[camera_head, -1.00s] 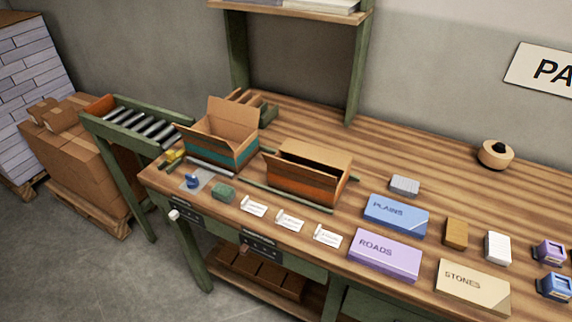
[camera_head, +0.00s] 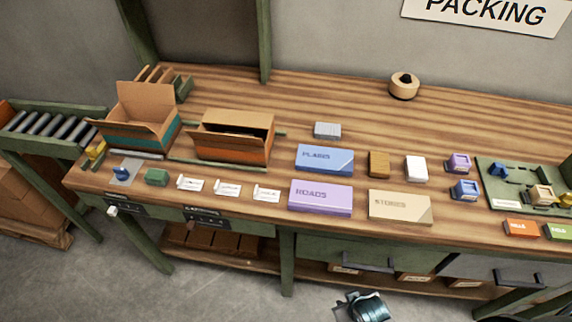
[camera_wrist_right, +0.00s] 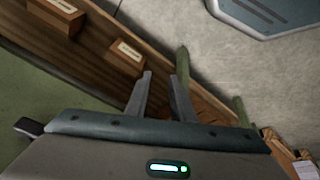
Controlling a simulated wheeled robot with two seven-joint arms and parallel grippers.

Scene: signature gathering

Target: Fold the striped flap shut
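A cardboard box with a teal stripe (camera_head: 142,137) stands open at the left of the bench, flaps raised and spread. To its right is a cardboard box with an orange stripe (camera_head: 232,148), its top partly open and its inside dark. I cannot tell which flap is the striped one. My right gripper (camera_head: 362,307) shows at the bottom edge of the head view, in front of and below the bench, far from both boxes. In the right wrist view its two fingers (camera_wrist_right: 161,76) stand apart with nothing between them. My left gripper is not in view.
Blue (camera_head: 324,160), purple (camera_head: 320,198) and tan (camera_head: 400,207) packs lie on the bench right of the boxes. White cards (camera_head: 228,188) and a green block (camera_head: 157,177) lie in front. A tape roll (camera_head: 404,86) sits at the back. The back middle is clear.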

